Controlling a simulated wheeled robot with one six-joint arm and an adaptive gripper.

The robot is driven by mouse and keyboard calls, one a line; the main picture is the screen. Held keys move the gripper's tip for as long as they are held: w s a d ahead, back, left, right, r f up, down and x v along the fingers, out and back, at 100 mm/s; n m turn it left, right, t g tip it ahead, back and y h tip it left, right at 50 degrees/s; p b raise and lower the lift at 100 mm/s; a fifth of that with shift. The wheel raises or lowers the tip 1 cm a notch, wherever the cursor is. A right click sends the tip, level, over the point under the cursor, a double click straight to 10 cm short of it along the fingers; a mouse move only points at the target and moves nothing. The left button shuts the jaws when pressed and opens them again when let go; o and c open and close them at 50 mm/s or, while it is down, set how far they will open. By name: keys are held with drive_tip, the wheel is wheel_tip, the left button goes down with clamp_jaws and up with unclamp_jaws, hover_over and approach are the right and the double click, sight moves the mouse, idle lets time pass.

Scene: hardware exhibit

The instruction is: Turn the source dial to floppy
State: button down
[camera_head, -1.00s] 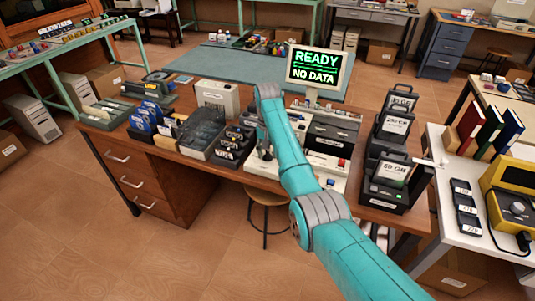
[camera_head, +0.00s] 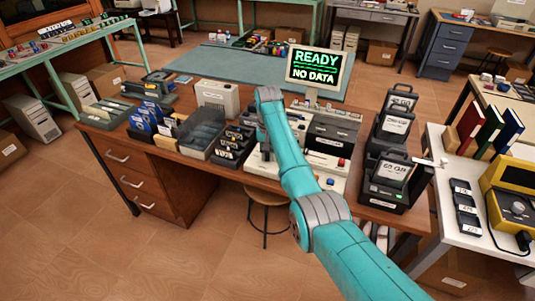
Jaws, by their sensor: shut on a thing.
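The console (camera_head: 325,166) stands on the wooden desk, a pale unit with dark panels and small coloured buttons. Its monitor (camera_head: 315,67) reads "READY" and "NO DATA" in green. My teal arm reaches over the console from the lower right and bends down at the wrist. My gripper (camera_head: 264,149) is small and dark, mostly hidden beside my arm, low over the left part of the console. It is shut on what appears to be the source dial. The dial itself and its labels are hidden, so its setting cannot be read.
Left of the console, the desk holds disk trays (camera_head: 203,132), blue disks (camera_head: 150,117) and a beige box (camera_head: 217,97). Black labelled cartridges (camera_head: 394,170) stand at its right end. A stool (camera_head: 266,199) is in front. A white table (camera_head: 468,246) stands right. Floor at lower left is clear.

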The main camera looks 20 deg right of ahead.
drive_tip(key=n, duration=0.3)
drive_tip(key=shift+d+n, duration=0.2)
drive_tip(key=shift+n, duration=0.2)
drive_tip(key=shift+d+n, duration=0.2)
drive_tip(key=shift+n, duration=1.6)
drive_tip(key=c, duration=1.1)
unclamp_jaws()
drive_tip(key=shift+c, duration=0.2)
